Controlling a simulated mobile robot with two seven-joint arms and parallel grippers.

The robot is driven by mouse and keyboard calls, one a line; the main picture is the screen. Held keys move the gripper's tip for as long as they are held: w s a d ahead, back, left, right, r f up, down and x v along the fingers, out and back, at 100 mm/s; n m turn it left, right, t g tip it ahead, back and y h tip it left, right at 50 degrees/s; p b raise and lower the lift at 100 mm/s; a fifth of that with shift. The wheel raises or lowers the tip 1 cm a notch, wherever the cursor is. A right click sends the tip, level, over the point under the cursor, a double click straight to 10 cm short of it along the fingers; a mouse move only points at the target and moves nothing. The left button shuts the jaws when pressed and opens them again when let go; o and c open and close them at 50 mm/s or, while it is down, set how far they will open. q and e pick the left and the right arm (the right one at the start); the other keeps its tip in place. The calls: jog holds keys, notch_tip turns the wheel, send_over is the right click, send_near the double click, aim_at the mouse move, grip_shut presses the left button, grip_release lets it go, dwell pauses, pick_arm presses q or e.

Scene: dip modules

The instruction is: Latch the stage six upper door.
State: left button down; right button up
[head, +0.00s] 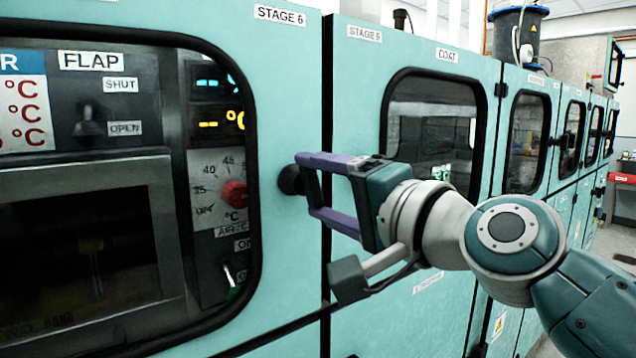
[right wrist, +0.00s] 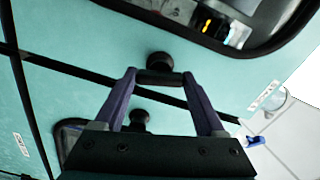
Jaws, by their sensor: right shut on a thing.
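The stage six upper door (head: 290,100) is a teal panel with a black-framed window, marked by a STAGE 6 label (head: 280,15). It lies almost flush with its neighbour, and I cannot tell whether it is fully closed. Its black latch knob (head: 290,180) sits near the right edge. My right gripper (head: 306,185), with purple fingers, is shut on the knob's dark handle part. In the right wrist view the two fingers (right wrist: 160,80) clasp this part from both sides, just off the round black knob base (right wrist: 159,61). My left gripper is not in view.
The stage 5 door (head: 355,100) with a COAT window stands right beside it, and my right arm reaches across its front. More teal cabinets run off to the right. Another black knob (right wrist: 140,117) shows in the right wrist view. Floor is open at far right.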

jog(key=shift+m, duration=1.3)
jog(key=shift+p, duration=0.3)
jog(key=shift+m, duration=0.3)
jog(key=o, duration=1.3)
jog(key=v, duration=1)
